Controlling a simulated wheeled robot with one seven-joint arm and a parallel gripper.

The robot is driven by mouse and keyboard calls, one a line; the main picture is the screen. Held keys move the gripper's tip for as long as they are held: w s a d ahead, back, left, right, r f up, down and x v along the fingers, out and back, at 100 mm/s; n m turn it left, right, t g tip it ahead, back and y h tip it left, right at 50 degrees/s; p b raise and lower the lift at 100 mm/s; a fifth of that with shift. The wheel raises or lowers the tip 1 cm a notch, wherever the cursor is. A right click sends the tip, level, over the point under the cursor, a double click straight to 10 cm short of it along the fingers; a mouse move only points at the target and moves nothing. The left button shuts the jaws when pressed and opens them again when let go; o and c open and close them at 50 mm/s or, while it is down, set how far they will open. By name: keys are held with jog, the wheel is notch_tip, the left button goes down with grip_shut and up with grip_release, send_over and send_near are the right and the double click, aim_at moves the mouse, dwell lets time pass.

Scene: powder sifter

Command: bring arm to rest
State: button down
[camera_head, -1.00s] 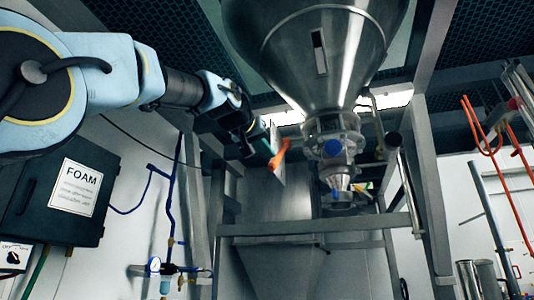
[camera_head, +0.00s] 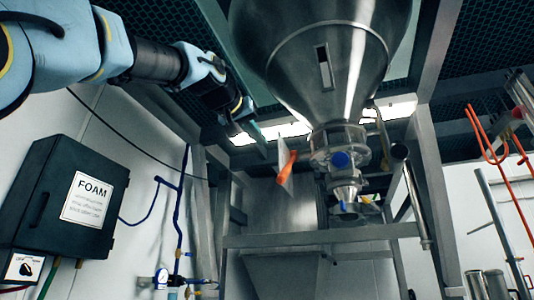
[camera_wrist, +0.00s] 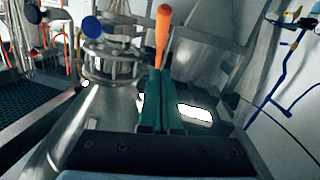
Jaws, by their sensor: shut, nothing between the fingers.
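My gripper (camera_head: 258,133) is in the upper middle of the head view, at the end of my blue and black arm. Its teal fingers, shut and empty, also show in the wrist view (camera_wrist: 158,78). The orange handle (camera_head: 286,164) on a pale plate is to the right of and below my fingertips in the head view, with a gap between. In the wrist view the orange handle (camera_wrist: 162,28) appears just beyond the fingertips. The steel hopper (camera_head: 322,60) with its valve outlet (camera_head: 340,150) is to the right of my gripper.
A steel frame crossbar (camera_head: 320,236) runs below the outlet. A dark FOAM box (camera_head: 62,200) hangs on the left wall, with blue piping (camera_head: 180,205) beside it. An orange hose (camera_head: 480,135) hangs at the right. Overhead beams are close above my arm.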

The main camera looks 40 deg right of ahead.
jog(key=shift+b+v, duration=0.3)
jog(key=shift+v, duration=1.25)
jog(key=w+a+f+n+y, duration=0.1)
jog(key=w+a+f+y, duration=0.15)
jog(key=w+f, duration=0.55)
jog(key=w+a+f+n+t+y, duration=0.1)
jog(key=w+f+n+y, duration=0.3)
jog(key=f, duration=0.8)
jog(key=w+a+f+m+y, duration=0.1)
jog(key=w+a+f, duration=0.1)
jog(key=w+f, duration=0.65)
jog(key=w+a+f+n+g+y, duration=0.1)
jog(key=a+f, duration=0.3)
jog(key=f, duration=0.3)
jog(key=w+a+f+n+y, duration=0.1)
jog(key=a+f+y, duration=0.1)
jog(key=a+f, duration=0.4)
jog(key=w+a+f+n+g+y, duration=0.1)
jog(key=a+f, duration=0.2)
jog(key=f, duration=0.6)
jog(key=s+a+f+n+g+y, duration=0.1)
jog(key=s+a+f+g+y, duration=0.1)
jog(key=s+a+f, duration=0.6)
jog(key=s+a+f+n+g+y, duration=0.2)
jog(key=s+a+f, duration=0.6)
jog(key=a+f, duration=0.5)
notch_tip(320, 180, down, 3)
jog(key=shift+s+g, duration=0.15)
jog(key=shift+g, duration=0.15)
